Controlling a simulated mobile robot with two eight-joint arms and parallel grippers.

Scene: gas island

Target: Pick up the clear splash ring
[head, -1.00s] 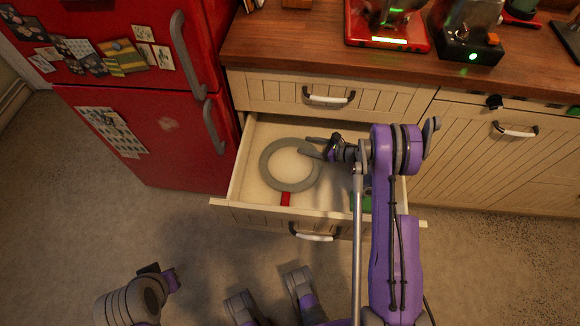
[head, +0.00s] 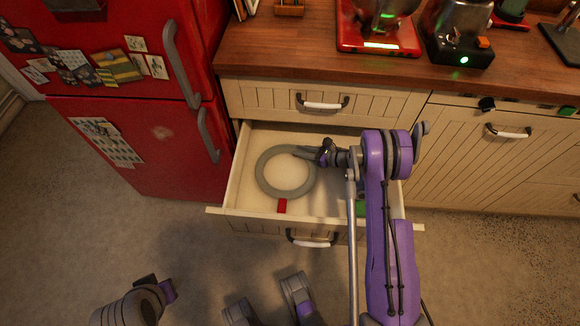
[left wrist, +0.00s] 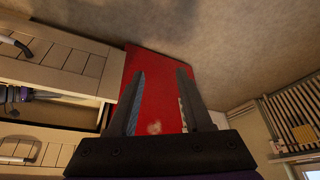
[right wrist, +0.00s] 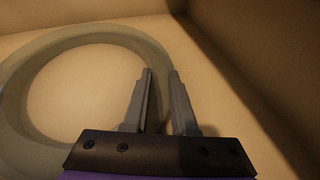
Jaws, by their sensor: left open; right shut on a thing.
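The clear splash ring (head: 260,185) is a flat greyish ring inside the open drawer, and a large arc of it shows in the right wrist view (right wrist: 25,75). My right gripper (head: 302,153) is shut on the upper right part of the ring's band. In the right wrist view its fingers (right wrist: 160,72) stand on either side of the band. I cannot tell whether the ring is clear of the drawer floor. My left gripper (head: 158,285) is low at the left, away from the drawer; in the left wrist view its fingers (left wrist: 160,72) are apart and empty.
The drawer (head: 230,215) has a red piece (head: 282,205) near its front and a green piece (head: 361,208) beside my right arm. A red fridge (head: 165,140) stands left of it. The wooden counter (head: 290,55) with machines overhangs behind.

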